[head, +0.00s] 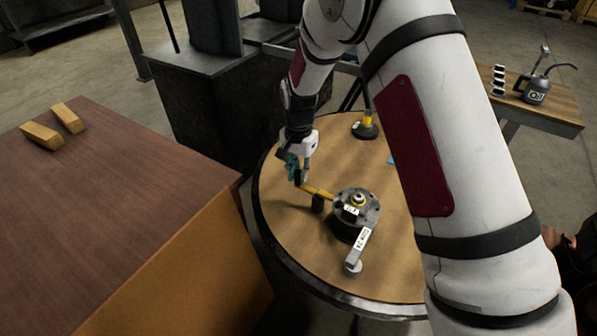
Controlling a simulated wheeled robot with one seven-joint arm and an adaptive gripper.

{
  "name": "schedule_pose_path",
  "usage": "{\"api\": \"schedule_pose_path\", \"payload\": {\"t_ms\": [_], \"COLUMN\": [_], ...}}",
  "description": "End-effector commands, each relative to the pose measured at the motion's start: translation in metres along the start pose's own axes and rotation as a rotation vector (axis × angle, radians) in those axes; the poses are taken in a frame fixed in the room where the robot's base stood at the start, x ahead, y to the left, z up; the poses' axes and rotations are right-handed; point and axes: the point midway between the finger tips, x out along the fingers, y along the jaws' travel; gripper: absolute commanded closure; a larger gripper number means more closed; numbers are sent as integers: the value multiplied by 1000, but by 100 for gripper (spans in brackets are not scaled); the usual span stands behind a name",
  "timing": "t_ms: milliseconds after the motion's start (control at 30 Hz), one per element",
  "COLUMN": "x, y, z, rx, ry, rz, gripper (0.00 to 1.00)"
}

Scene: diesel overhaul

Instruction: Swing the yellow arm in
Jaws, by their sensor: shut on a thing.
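The yellow arm (318,190) sticks out to the upper left from a round dark metal hub (357,208) on the round wooden table. A grey arm (359,248) with a white label sticks out from the same hub toward the front and ends in a round pad. My gripper (301,182) is at the outer end of the yellow arm and is shut on it. The fingertips are small in this view, and the exact contact is hard to see. A small dark post (318,203) stands just below the yellow arm, close to it.
The round table (290,245) has bare wood left of the hub. A dark-based object with a yellow top (367,125) stands farther back. A brown cabinet (110,200) with two wooden blocks is at left. A side table at right holds an oil can (537,91).

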Motion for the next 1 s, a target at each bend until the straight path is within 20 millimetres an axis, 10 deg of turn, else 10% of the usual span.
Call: {"api": "schedule_pose_path", "payload": {"t_ms": [67, 100, 200, 567, 1000], "x": [0, 0, 0, -5, -84], "y": [0, 0, 0, 0, -1], "z": [-1, -1, -1, -1, -1], "rx": [4, 4, 3, 1, 1], "ry": [1, 1, 1, 2, 4], "rz": [-2, -2, -2, -2, -4], "gripper": [100, 79, 63, 63, 63]}}
